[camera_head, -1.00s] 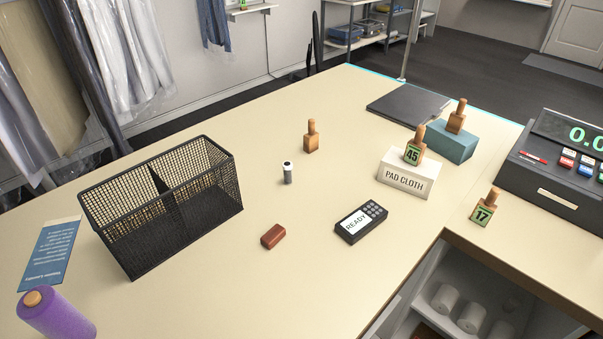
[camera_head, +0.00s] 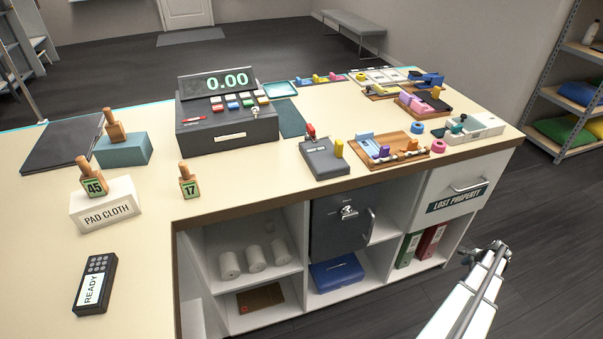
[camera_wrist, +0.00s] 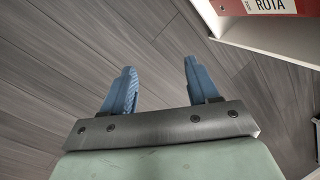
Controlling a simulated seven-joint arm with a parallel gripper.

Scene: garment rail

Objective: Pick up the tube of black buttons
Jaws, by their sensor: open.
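I cannot make out the tube of black buttons in either view now. My gripper (camera_wrist: 160,75) shows in the wrist view with two blue fingers spread apart and nothing between them. It is over the dark plank floor (camera_wrist: 75,60), beside a white shelf edge (camera_wrist: 265,42). In the head view part of my arm shows at the lower right, off the counter's front; I cannot make out the fingers there.
The cream counter (camera_head: 150,270) holds a card reader (camera_head: 95,285), PAD CLOTH box (camera_head: 104,205), stamp numbered 17 (camera_head: 188,182), till (camera_head: 226,125) and a wooden tray (camera_head: 395,150) of coloured pieces. Open shelves and a LOST PROPERTY drawer (camera_head: 457,195) are below.

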